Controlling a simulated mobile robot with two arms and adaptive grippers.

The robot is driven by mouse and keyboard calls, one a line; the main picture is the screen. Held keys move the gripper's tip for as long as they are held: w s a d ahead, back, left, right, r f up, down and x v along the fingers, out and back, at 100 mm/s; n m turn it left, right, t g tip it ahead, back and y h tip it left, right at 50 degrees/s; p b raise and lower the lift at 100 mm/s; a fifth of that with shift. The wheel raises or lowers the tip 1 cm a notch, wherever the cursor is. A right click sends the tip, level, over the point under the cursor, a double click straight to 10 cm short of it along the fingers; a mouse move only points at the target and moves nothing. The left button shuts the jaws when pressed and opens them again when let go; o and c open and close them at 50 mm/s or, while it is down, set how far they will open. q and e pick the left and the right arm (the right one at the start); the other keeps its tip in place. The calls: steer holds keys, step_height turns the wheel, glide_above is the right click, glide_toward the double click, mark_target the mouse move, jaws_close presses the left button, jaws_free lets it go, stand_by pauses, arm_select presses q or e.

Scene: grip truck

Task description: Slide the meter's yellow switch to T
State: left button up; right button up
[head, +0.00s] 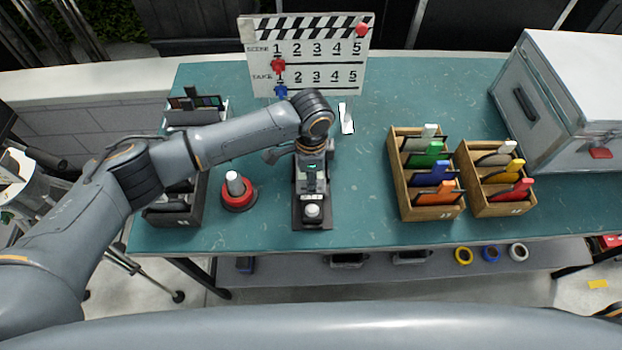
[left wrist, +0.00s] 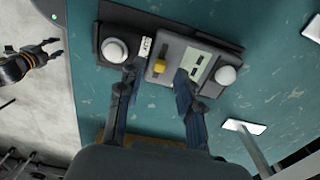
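The grey meter (head: 312,185) lies on a dark base on the teal table, partly hidden by my left arm in the head view. In the left wrist view the meter (left wrist: 178,48) shows a small yellow switch (left wrist: 160,66), a pale display and a white label strip (left wrist: 146,47) too small to read. My left gripper (left wrist: 157,88) is open over the meter, its fingers on either side of the yellow switch. I cannot tell whether they touch the meter. My right gripper (left wrist: 54,48) shows at the left of the wrist view, apart from the table, fingers spread and empty.
A red-based white knob (head: 238,190) and dark trays stand left of the meter. A clapperboard (head: 308,55) stands behind. Wooden boxes (head: 428,212) with coloured pieces and a silver case (head: 560,100) are on the right. The table between meter and boxes is clear.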

arm_select(q)
step_height(320, 180, up, 10)
stand_by(0.3)
stand_by(0.4)
